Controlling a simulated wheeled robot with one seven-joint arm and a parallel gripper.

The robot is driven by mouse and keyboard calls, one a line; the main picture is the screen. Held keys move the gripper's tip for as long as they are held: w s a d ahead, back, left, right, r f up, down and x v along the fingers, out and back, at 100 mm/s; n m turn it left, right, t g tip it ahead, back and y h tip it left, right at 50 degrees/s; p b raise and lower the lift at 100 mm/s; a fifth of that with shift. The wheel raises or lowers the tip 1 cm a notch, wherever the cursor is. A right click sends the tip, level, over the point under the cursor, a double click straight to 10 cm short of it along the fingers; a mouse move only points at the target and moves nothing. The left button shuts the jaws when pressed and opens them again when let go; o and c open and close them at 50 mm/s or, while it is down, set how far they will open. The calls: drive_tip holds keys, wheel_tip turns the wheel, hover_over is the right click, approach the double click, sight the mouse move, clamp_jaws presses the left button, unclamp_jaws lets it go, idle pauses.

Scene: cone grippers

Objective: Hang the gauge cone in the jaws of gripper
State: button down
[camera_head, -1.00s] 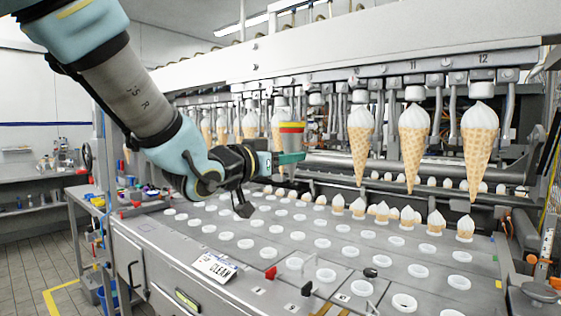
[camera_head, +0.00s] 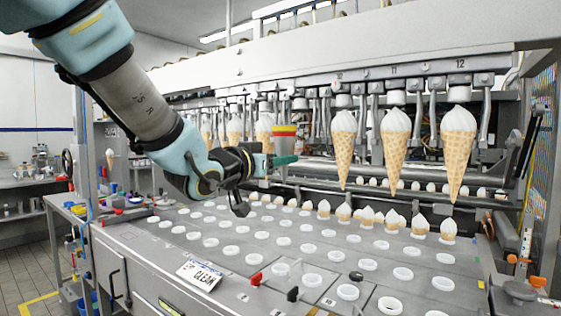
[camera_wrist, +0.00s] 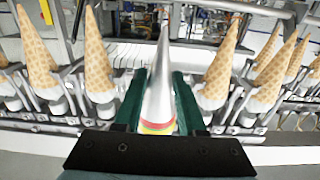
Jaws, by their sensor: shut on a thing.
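The gauge cone (camera_head: 284,131) is a grey metal cone with red, yellow and green bands at its wide end. In the wrist view the gauge cone (camera_wrist: 162,85) shows tip-up between the fingers of my gripper (camera_wrist: 160,75). A gap without a wafer cone shows in the hanging row below a white nozzle (camera_head: 300,103), just right of the gauge cone. The jaws at that gap cannot be made out.
Wafer cones with white tops hang on both sides, one close left (camera_head: 264,132) and one right (camera_head: 343,145). In the wrist view cones flank my fingers, left (camera_wrist: 97,60) and right (camera_wrist: 222,65). Below lies a metal deck (camera_head: 215,270) with white rings and small cream-topped pieces.

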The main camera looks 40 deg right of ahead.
drive_tip(key=shift+d, duration=0.15)
drive_tip(key=shift+x, duration=1.6)
drive_tip(key=shift+w+b, duration=0.1)
drive_tip(key=shift+b, duration=0.2)
drive_tip(key=shift+x, duration=1.95)
drive_tip(key=shift+f+b, duration=0.55)
drive_tip(key=shift+b, duration=0.35)
idle(0.4)
drive_tip(key=shift+c, duration=2.1)
unclamp_jaws()
drive_tip(key=shift+o, duration=0.4)
